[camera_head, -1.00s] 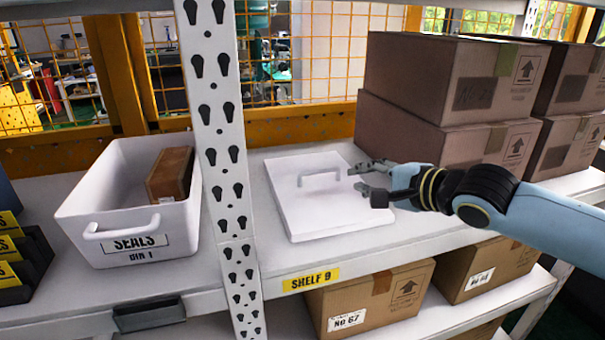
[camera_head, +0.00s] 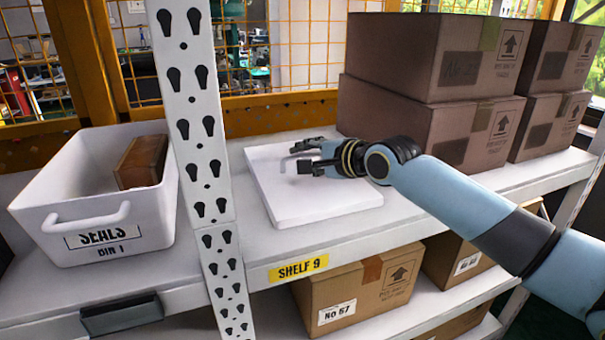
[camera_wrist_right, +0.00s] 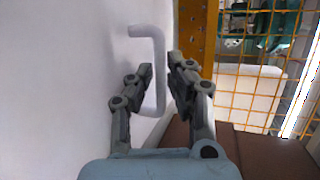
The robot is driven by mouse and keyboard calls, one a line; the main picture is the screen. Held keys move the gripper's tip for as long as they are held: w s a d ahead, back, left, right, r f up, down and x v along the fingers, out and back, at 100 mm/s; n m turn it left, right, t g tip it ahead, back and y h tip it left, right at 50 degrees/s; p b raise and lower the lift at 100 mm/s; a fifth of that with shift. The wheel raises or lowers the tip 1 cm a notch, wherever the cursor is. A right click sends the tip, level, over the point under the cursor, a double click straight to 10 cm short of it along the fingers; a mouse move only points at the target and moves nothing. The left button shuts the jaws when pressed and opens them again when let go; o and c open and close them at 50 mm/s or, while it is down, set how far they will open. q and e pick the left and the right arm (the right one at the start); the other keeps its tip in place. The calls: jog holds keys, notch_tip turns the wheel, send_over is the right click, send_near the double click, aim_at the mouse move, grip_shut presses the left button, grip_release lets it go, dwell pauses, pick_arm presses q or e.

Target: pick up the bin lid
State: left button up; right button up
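The bin lid (camera_head: 320,203) is a flat white square panel lying on the shelf, with a white U-shaped handle (camera_head: 284,163) on top. My right gripper (camera_head: 304,157) is over the lid at the handle and hides part of it. In the right wrist view, the handle (camera_wrist_right: 159,70) shows between the two spread fingers of the right gripper (camera_wrist_right: 163,78). The gripper looks open, with a gap between its fingertips; whether a finger touches the handle is unclear. My left gripper is out of view.
A white bin (camera_head: 100,190) labelled SEALS holds a brown box (camera_head: 142,162), left of a perforated upright post (camera_head: 200,140). Stacked cardboard boxes (camera_head: 420,115) stand right of the lid. Cartons (camera_head: 360,293) sit on the shelf below. Shelf in front of the lid is clear.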

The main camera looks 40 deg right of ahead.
jog(key=shift+s, duration=0.1)
grip_shut()
